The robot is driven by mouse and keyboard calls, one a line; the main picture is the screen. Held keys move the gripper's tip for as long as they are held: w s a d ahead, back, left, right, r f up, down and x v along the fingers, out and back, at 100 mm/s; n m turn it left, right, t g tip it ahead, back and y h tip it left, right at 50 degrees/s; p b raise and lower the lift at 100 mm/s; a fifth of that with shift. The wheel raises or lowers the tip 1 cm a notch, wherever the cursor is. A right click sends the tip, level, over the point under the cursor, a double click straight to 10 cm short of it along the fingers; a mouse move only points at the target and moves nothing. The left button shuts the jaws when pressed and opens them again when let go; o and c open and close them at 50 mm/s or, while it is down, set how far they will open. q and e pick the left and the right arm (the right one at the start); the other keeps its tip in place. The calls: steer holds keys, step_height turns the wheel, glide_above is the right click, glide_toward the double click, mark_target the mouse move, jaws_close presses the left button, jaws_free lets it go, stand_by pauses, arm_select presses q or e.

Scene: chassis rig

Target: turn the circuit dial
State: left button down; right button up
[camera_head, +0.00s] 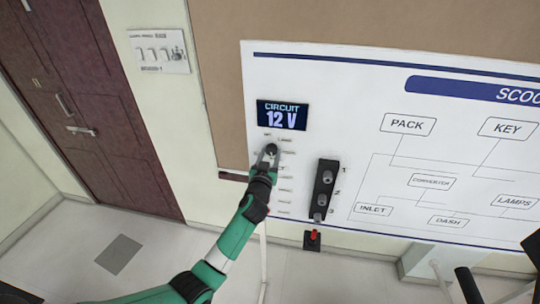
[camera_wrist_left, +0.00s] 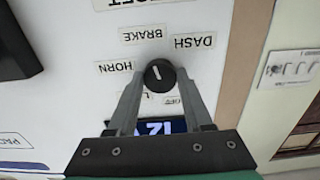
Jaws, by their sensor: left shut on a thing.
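The circuit dial (camera_wrist_left: 159,74) is a small round black knob with a white pointer line, on the white board. In the left wrist view, which is upside down, labels such as DASH, BRAKE and HORN surround it. My left gripper (camera_head: 269,151) reaches up to the board, just below the display. Its two grey fingers close on the sides of the dial, and they also show in the left wrist view (camera_wrist_left: 160,88). The dark display (camera_head: 282,115) reads CIRCUIT 12 V. The fingers largely hide the dial in the head view. I cannot make out my right gripper.
A black switch panel (camera_head: 324,190) is mounted right of the dial, with a small red-topped part (camera_head: 312,236) below it. The board (camera_head: 370,85) carries a printed diagram. A brown door (camera_head: 85,110) stands at the left. Dark parts show at the lower right edge.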

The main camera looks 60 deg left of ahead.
arm_select(q)
steer(key=shift+m, duration=1.4)
steer(key=m, duration=0.2)
steer(key=shift+m, duration=0.3)
steer(key=m, duration=0.3)
steer(key=shift+r, duration=0.1)
steer(key=shift+m+p, duration=0.4)
steer(key=shift+m, duration=1.4)
steer(key=shift+c, duration=1.5)
jaws_free()
